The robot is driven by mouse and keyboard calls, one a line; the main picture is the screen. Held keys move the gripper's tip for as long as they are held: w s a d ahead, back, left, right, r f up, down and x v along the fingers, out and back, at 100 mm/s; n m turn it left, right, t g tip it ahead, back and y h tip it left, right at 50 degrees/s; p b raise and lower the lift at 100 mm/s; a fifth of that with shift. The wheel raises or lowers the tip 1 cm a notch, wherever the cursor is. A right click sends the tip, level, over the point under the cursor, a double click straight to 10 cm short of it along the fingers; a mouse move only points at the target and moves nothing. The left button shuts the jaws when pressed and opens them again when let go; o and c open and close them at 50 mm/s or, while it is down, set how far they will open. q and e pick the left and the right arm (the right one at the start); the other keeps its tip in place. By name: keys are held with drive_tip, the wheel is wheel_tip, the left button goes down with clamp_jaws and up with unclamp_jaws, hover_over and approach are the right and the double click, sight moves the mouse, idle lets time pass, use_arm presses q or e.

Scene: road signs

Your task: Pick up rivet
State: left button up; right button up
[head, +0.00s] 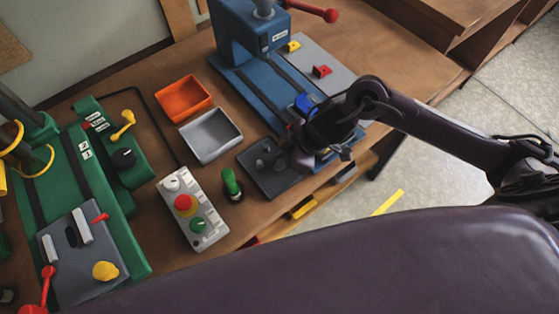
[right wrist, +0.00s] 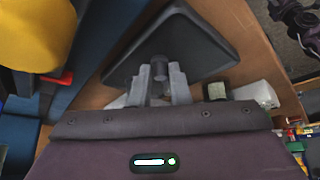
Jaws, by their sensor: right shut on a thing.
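My right gripper (head: 284,158) is over the dark tray (head: 272,186) near the front edge of the bench. In the right wrist view, the right gripper (right wrist: 160,84) is shut on a small grey rivet (right wrist: 160,66), which stands upright between the two fingers. The black tray (right wrist: 205,50) lies just behind the rivet in that view; whether the rivet still touches it I cannot tell. Small grey pieces (head: 262,163) show in the tray beside the gripper in the head view. My left gripper is not in view.
A blue press (head: 245,40) stands behind the tray. An orange bin (head: 183,98) and a grey bin (head: 211,135) lie to its left. A green-capped bottle (head: 232,184) and a button box (head: 192,208) are close by. A green machine (head: 85,190) stands further left.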

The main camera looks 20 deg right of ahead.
clamp_jaws()
drive_tip(key=shift+r, duration=0.1)
drive_tip(key=shift+w+r, duration=0.1)
drive_tip(key=shift+r, duration=0.5)
wheel_tip(320, 180, up, 19)
drive_tip(key=p, duration=0.2)
drive_tip(key=shift+f, duration=0.2)
